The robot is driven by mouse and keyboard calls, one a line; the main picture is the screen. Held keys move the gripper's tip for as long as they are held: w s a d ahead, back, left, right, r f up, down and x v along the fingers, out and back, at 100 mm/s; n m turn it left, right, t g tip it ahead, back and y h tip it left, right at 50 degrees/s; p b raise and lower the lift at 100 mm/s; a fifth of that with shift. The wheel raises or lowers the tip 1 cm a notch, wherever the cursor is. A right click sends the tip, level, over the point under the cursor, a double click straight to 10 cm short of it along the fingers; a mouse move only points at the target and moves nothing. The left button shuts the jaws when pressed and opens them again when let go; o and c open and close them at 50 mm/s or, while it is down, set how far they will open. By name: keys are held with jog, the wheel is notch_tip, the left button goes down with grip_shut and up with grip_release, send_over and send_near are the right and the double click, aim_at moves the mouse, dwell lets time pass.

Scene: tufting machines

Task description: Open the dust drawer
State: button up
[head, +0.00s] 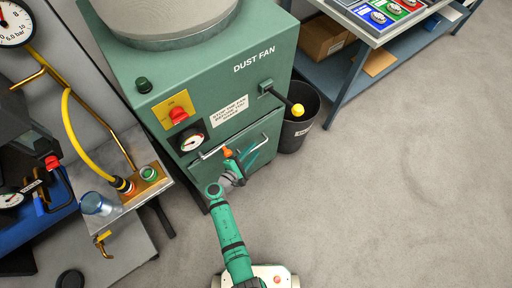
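The dust drawer (264,132) is a green front panel low on the green cabinet marked DUST FAN. It looks flush with the cabinet, though my arm hides part of it. A pale bar handle (207,155) runs along its upper part, partly covered by my gripper. My gripper (246,158), with teal fingers and an orange part beside them, is right in front of the drawer at the handle. I cannot tell whether the fingers touch the bar or are closed around it.
A yellow-knobbed lever (297,109) sticks out at right, over a black bin (294,132). A metal stand (141,186) is close at left. The floor (400,180) at right is clear.

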jog(key=shift+x, duration=1.45)
grip_shut()
jog(key=s+d, duration=0.7)
jog(key=s, duration=0.3)
jog(key=s+d, duration=0.8)
jog(key=s, duration=0.2)
jog(key=shift+s, duration=0.3)
jog(key=shift+w, duration=0.1)
